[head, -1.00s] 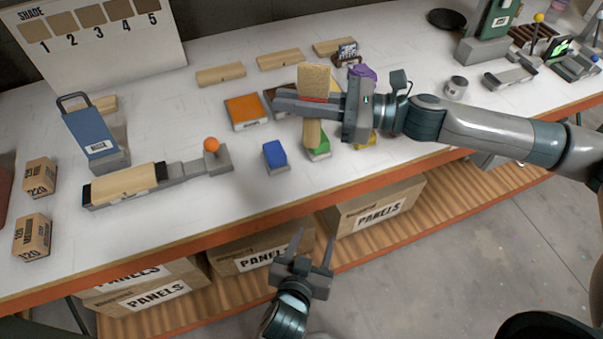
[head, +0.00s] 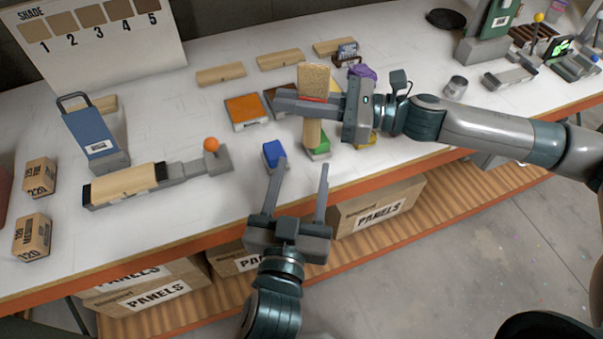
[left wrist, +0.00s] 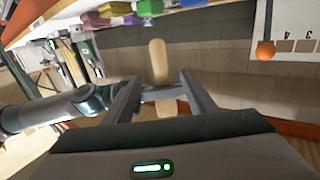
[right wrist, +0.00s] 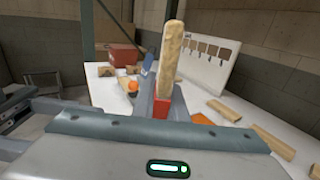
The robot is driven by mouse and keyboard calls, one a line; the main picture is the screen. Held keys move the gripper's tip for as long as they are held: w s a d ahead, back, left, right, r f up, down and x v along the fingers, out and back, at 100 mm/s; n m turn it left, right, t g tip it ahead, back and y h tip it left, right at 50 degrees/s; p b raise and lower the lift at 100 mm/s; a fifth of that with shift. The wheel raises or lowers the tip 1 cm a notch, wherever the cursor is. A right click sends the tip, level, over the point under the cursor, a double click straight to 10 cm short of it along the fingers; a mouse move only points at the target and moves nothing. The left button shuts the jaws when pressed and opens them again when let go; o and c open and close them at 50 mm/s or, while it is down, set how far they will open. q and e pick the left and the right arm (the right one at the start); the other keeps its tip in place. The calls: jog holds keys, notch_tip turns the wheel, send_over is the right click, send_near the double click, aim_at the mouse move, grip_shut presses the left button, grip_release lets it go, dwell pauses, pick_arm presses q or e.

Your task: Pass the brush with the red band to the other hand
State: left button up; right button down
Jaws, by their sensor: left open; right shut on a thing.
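The brush with the red band (head: 313,133) is upright in the head view, pale bristles up and wooden handle down. My right gripper (head: 298,103) is shut on it around the red band. In the right wrist view the brush (right wrist: 172,52) rises from between the fingers. My left gripper (head: 304,166) is open and empty, below and a little left of the handle in the head view, with its fingers pointing up towards the bench. In the left wrist view the brush handle (left wrist: 158,60) shows beyond the open fingers.
Panel boxes (head: 378,207) sit on the shelf below.

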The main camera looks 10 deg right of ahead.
aim_at(311, 131)
pick_arm(q)
jog(key=shift+x, duration=6)
jog(key=shift+f, duration=0.1)
jog(key=shift+c, duration=0.7)
jog(key=c, duration=1)
pick_arm(e)
jog(key=c, duration=1.7)
grip_release()
jog(key=v, duration=1.2)
